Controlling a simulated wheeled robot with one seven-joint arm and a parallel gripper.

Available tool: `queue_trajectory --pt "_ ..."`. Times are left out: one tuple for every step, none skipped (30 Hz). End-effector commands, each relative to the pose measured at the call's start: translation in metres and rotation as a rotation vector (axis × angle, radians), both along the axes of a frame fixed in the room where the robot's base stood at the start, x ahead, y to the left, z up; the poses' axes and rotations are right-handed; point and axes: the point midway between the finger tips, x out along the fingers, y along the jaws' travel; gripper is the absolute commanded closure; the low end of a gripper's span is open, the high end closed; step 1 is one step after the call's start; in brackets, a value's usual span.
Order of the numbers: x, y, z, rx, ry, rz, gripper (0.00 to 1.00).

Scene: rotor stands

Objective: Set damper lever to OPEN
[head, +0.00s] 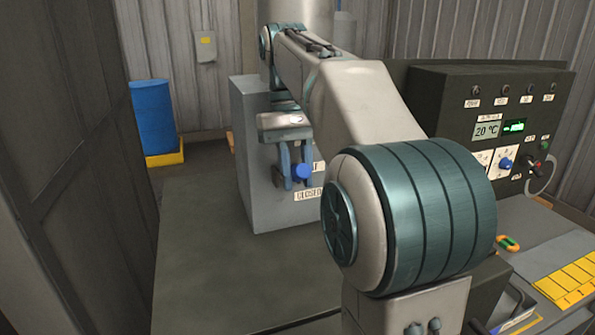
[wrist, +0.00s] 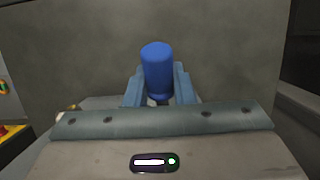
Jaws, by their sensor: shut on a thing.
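The damper lever shows as a blue rounded grip (head: 303,172) on the front of a grey cabinet (head: 251,135), and its grip fills the middle of the wrist view (wrist: 157,66). My gripper (head: 294,178) is shut on this grip, with one blue-grey finger on each side of it. A CLOSED label (head: 308,195) is just below the grip. A second label (head: 318,167), partly hidden, is to its right and a little higher. My arm covers the cabinet's right part, and no OPEN label shows. The lever's shaft is hidden.
A dark control panel (head: 425,90) with a 20 °C display and several knobs stands at the right, behind my arm. A blue barrel (head: 154,115) stands on a yellow base at the back left. The floor (head: 215,270) in front of the cabinet is clear.

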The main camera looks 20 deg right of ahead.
Motion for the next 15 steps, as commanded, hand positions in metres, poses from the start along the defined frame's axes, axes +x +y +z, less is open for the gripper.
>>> queue_trajectory --pt "-0.0001 0.0 0.0018 -0.001 -0.003 -0.001 1.0" --pt "-0.0001 0.0001 0.0018 -0.001 -0.003 -0.001 1.0" --pt "-0.0001 0.0001 0.0019 -0.001 -0.003 -0.001 1.0" --pt "-0.0001 0.0001 0.0019 -0.001 -0.003 0.0 1.0" --pt "-0.0001 0.0001 0.002 -0.001 -0.003 -0.001 1.0" --pt "-0.0002 0.0 0.002 -0.001 -0.004 -0.001 1.0" --pt "-0.0001 0.0 0.0021 -0.001 -0.004 -0.001 0.69" --pt "-0.0002 -0.0001 0.002 -0.001 -0.004 -0.001 0.61" --pt "-0.0001 -0.0002 0.0019 -0.001 -0.003 -0.001 0.56" --pt "-0.0001 -0.0003 0.0018 -0.001 -0.003 -0.001 0.56" --pt "-0.0002 -0.0004 0.0017 -0.001 -0.003 -0.001 0.56" --pt "-0.0001 -0.0005 0.0016 -0.001 -0.003 -0.002 0.56" --pt "-0.0001 -0.0006 0.0015 -0.001 -0.003 -0.002 0.56" --pt "-0.0001 -0.0007 0.0014 -0.001 -0.003 -0.002 0.56" --pt "-0.0001 -0.0008 0.0013 -0.001 -0.003 -0.002 0.56"
